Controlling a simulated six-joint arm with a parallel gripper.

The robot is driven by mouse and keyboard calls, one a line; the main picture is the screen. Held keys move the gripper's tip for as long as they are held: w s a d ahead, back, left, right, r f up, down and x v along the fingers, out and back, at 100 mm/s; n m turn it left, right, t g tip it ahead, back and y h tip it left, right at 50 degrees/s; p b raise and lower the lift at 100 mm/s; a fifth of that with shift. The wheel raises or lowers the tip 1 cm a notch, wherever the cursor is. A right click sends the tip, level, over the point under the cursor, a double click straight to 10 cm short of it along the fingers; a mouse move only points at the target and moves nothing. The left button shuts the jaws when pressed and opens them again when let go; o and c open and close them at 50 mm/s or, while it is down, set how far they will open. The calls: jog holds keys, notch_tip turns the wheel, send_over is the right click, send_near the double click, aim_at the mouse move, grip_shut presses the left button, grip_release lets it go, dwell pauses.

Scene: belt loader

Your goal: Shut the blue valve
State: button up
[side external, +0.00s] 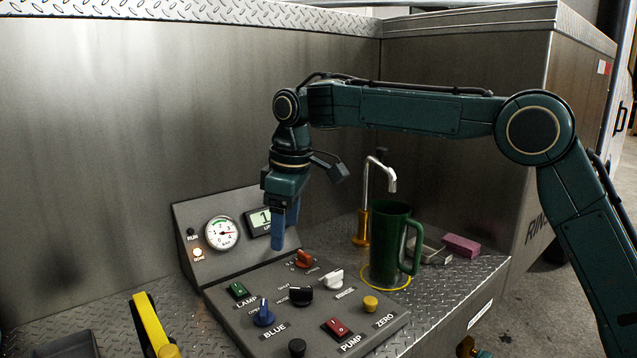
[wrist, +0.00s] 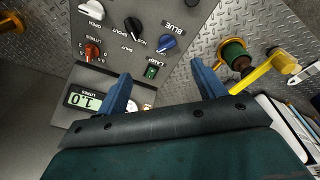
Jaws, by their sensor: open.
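The blue valve is a small blue knob (side external: 264,314) on the grey sloping panel, above the BLUE label and in front of the green LAMP switch. It also shows in the wrist view as a blue knob (wrist: 167,43) ahead of my fingers, with its pointer turned toward the CLOSED/OPEN-type small print, which I cannot read. My gripper (side external: 284,242) hangs over the back of the panel, pointing down, above and behind the knob. In the wrist view the blue fingers (wrist: 160,76) are apart with nothing between them, and they do not touch the knob.
Close to the knob are the green switch (side external: 238,290), a black knob (side external: 301,296), a white knob (side external: 331,277) and an orange knob (side external: 305,260). A yellow lever (side external: 149,320) rises left of the panel. A green mug (side external: 388,247) stands under the spout at right.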

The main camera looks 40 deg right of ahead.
aim_at(263, 307)
jog(key=w+a+f+n+g, duration=0.1)
jog(key=w+a+f+n, duration=0.2)
jog(key=w+f, duration=0.1)
jog(key=shift+w+a+f+n+g, duration=0.2)
jog(key=shift+f+n+g, duration=0.1)
jog(key=shift+f+n, duration=0.1)
jog(key=shift+f, duration=0.1)
jog(key=shift+f, duration=6.75)
jog(key=c, duration=1)
